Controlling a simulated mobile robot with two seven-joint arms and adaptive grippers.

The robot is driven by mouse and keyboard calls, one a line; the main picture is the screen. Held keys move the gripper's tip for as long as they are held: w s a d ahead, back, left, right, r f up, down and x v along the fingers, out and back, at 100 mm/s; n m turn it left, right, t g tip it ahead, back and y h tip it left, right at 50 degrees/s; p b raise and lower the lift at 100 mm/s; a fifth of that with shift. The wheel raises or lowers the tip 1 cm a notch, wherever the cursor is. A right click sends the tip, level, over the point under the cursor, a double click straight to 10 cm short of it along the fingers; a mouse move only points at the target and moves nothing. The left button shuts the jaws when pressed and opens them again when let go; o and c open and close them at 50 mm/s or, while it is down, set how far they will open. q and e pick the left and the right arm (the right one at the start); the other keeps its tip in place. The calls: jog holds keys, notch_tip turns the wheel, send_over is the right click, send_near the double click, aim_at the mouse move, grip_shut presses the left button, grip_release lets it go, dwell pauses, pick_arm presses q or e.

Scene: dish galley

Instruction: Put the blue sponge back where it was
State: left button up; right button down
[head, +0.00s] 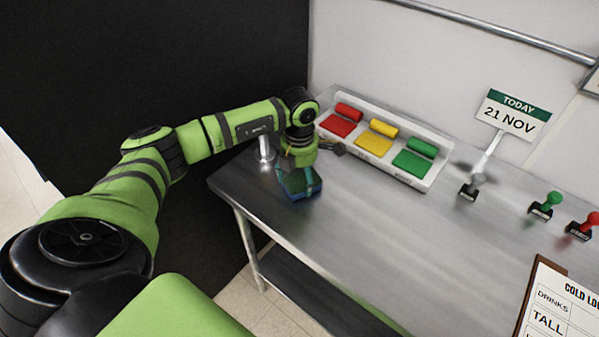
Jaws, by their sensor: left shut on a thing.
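The blue sponge (308,190), with a greenish top, is at the left end of the steel table (385,245). My left gripper (297,172) points down over it and is shut on it. The gripper partly covers the sponge's top. I cannot tell whether the sponge rests on the table or is held just above it. My right gripper is not in view.
A white tray (436,180) with red, yellow and green rolls and pads stands at the back, right of the gripper. A date sign (512,115), grey, green (545,207) and red stamps, and a clipboard (538,285) are farther right. The table's middle is clear.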

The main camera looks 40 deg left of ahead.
aim_at(300, 176)
pick_arm(q)
jog(key=shift+f, duration=0.1)
jog(key=shift+f, duration=0.15)
jog(key=o, duration=1)
jog(key=shift+r, duration=0.35)
notch_tip(300, 176, up, 12)
jog(key=b, duration=0.2)
jog(key=shift+f+b, duration=0.15)
jog(key=shift+b, duration=0.25)
